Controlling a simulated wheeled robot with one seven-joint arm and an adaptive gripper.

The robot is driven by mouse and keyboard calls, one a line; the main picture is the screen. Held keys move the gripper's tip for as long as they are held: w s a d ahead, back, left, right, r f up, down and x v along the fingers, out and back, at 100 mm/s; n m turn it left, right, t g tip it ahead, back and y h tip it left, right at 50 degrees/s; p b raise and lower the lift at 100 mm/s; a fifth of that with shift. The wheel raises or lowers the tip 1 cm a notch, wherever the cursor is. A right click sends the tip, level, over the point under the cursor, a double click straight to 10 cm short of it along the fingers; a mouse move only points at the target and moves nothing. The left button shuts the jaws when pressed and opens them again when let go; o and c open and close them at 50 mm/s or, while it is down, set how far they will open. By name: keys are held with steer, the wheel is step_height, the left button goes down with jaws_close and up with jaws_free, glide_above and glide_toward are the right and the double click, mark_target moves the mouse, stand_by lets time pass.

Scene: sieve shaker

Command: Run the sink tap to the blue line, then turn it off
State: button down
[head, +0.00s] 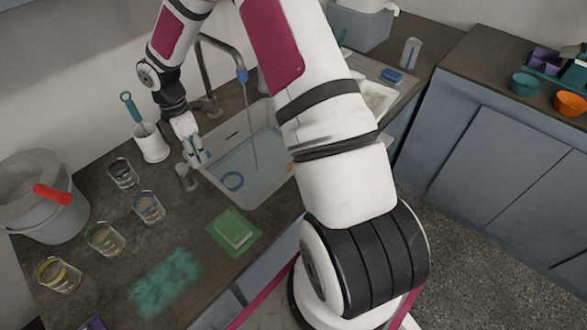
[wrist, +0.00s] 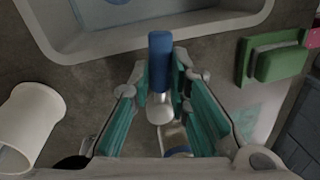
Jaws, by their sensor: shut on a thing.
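The sink basin (head: 222,196) is pale and set in the dark counter. The curved grey tap (head: 208,72) has a blue-collared spout above it, and a thin stream (head: 252,130) runs down into the basin. A grey post (head: 186,177) stands by the basin's left edge. My gripper (head: 196,157) is just above it. In the wrist view, my gripper (wrist: 165,85) is shut on a blue lever (wrist: 160,62) with a silver base.
A white cup (head: 151,144) holding a teal-handled tool stands close left of my gripper. Several glass jars (head: 148,207) and a grey bucket (head: 48,200) are further left. A green sponge tray (head: 233,232) lies in front of the sink.

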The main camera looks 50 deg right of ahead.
stand_by(0.4)
steer(key=s+a+m+p, duration=0.1)
steer(key=m, duration=0.4)
steer(key=s+a+m+t+y+p, duration=0.1)
steer(key=s+a+m+p, duration=0.1)
steer(key=m, duration=0.4)
steer(key=s+a+m+p, duration=0.1)
steer(key=m+p, duration=0.1)
steer(key=m, duration=0.3)
steer(key=shift+s+a+t, duration=0.15)
steer(key=shift+a+t, duration=0.2)
steer(key=shift+t, duration=0.05)
stand_by(0.4)
steer(key=n, duration=0.1)
steer(key=d+n, duration=0.1)
steer(key=n+b, duration=0.1)
steer(key=n, duration=0.1)
steer(key=shift+w+d+g, duration=0.25)
steer(key=shift+d+g, duration=0.05)
steer(key=shift+d, duration=0.05)
steer(key=shift+w+r, duration=0.1)
steer(key=shift+w, duration=0.05)
stand_by(4.3)
